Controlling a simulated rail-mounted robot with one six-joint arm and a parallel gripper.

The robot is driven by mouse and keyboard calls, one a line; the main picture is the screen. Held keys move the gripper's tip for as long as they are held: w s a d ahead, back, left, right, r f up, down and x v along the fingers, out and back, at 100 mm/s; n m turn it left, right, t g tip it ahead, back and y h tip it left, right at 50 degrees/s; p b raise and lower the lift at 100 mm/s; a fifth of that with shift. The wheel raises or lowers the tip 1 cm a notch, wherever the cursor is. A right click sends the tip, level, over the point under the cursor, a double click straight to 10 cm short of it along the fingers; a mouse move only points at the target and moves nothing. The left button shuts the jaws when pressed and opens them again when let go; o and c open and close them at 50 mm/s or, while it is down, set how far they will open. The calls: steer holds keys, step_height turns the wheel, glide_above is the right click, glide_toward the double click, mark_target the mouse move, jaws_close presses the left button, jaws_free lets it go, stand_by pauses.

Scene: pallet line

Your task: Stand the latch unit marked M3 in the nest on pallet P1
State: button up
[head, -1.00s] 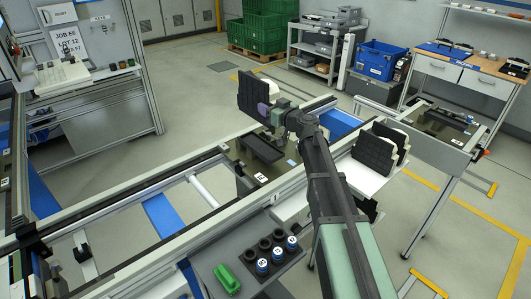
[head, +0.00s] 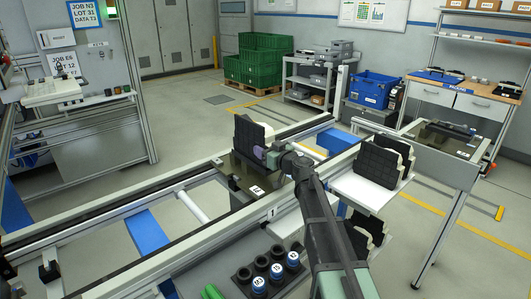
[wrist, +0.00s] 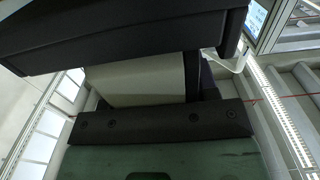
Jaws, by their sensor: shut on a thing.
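The latch unit (head: 247,136), a black ribbed upright plate with a pale part behind it, is held by my gripper (head: 262,155). Its lower edge is at the nest on the dark pallet (head: 236,187); I cannot tell whether it is seated or just above. The pallet carries a small white label (head: 257,190) that I cannot read for certain. No M3 mark shows on the held unit. In the wrist view, the unit's dark body (wrist: 120,35) fills the top, close to my gripper; the fingertips are hidden.
More black units (head: 377,165) stand on a white shelf (head: 362,192) to the right of my arm. Rails (head: 180,190) flank the pallet. A workbench (head: 465,98) is farther right.

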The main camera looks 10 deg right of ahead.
steer(key=o, duration=1.1)
steer(key=shift+f, duration=0.1)
steer(key=shift+s+r, duration=0.1)
steer(key=shift+r, duration=0.15)
steer(key=v, duration=1.2)
steer(key=shift+f, duration=0.1)
